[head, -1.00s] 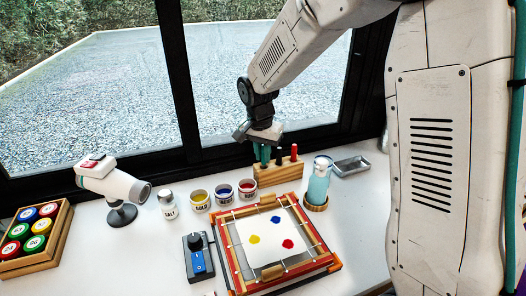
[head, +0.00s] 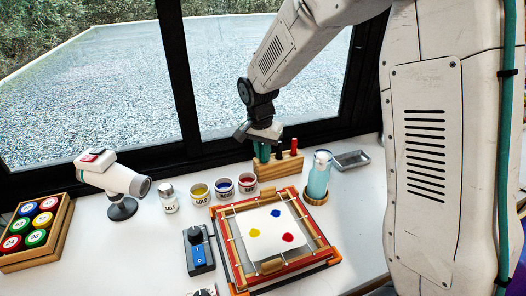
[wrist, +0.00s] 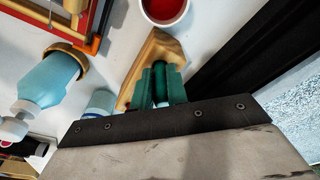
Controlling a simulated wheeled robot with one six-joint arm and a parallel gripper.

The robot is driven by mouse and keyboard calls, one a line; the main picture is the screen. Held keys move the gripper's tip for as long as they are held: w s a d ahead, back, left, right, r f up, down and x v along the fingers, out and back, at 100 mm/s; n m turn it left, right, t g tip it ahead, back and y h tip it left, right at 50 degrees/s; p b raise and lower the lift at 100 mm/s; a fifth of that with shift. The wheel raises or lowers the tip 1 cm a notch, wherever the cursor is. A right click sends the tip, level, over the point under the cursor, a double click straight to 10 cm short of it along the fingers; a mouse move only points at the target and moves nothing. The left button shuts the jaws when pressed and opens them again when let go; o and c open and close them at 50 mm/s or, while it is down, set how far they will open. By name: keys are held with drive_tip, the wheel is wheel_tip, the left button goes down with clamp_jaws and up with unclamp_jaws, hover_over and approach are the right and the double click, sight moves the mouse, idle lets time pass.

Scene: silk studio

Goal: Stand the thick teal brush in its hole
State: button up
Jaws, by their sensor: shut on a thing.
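My gripper (head: 262,152) has teal fingers and hangs at the left end of the wooden brush block (head: 266,172). In the wrist view the fingers (wrist: 161,88) are closed around a dark teal round handle, the thick teal brush (wrist: 160,76). The brush is over the wooden block (wrist: 150,48), which runs away beneath it. The lower end of the brush and its hole are hidden, so I cannot tell whether it is in the hole or above it. A red brush (head: 294,145) and a black one (head: 278,153) stand in the block to the right.
Paint pots, including a red one (head: 248,184), stand left of the block. A blue bottle (head: 319,175) and grey tray (head: 351,160) are to the right. A framed silk (head: 270,232) lies in front. The window is close behind. White bench is clear between the frame and bottle's right.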

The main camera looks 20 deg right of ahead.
drive_tip(key=shift+f, duration=0.25)
drive_tip(key=o, duration=0.9)
drive_tip(key=shift+r, duration=0.15)
drive_tip(key=r, duration=0.7)
drive_tip(key=shift+s+a+r, duration=0.25)
drive_tip(key=shift+s+a, duration=0.1)
